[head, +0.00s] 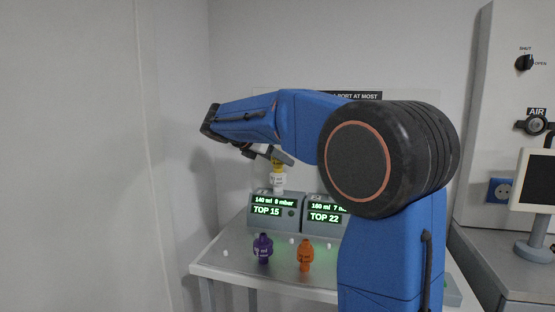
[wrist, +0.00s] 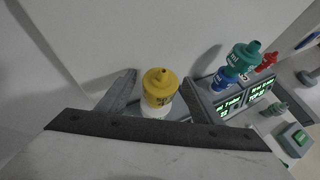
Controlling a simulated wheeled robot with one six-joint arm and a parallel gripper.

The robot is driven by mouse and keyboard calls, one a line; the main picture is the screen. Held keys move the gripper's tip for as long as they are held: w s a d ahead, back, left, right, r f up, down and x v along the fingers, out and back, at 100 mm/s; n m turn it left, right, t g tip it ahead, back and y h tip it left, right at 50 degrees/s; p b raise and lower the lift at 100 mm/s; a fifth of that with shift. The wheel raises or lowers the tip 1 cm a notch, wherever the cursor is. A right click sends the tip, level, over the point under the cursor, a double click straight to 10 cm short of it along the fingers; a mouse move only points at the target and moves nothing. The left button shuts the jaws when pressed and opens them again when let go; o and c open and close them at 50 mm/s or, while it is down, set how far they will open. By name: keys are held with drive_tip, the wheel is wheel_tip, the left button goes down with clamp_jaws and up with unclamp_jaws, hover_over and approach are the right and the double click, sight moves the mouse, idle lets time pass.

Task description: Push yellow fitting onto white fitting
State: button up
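The yellow fitting (head: 278,164) stands upright directly above the white fitting (head: 278,181) on the left ventilator unit in the head view. They look stacked; how deep the joint is cannot be told. In the wrist view the yellow fitting (wrist: 160,84) is between my two fingers, and the white fitting (wrist: 166,110) shows partly below it. My gripper (wrist: 160,80) looks open, with a finger on each side and narrow gaps to the yellow fitting. In the head view my gripper (head: 268,154) is at the height of the yellow fitting, partly hidden by its own body.
Ventilator units (head: 275,212) with green displays stand on the table. A purple fitting (head: 262,248) and an orange fitting (head: 305,255) stand in front. A green fitting (wrist: 244,55) on a blue fitting (wrist: 226,79) and a red fitting (wrist: 267,61) stand to the right in the wrist view.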

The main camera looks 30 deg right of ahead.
drive_tip(key=v, duration=1.7)
drive_tip(key=shift+a, duration=0.25)
drive_tip(key=shift+s, duration=0.15)
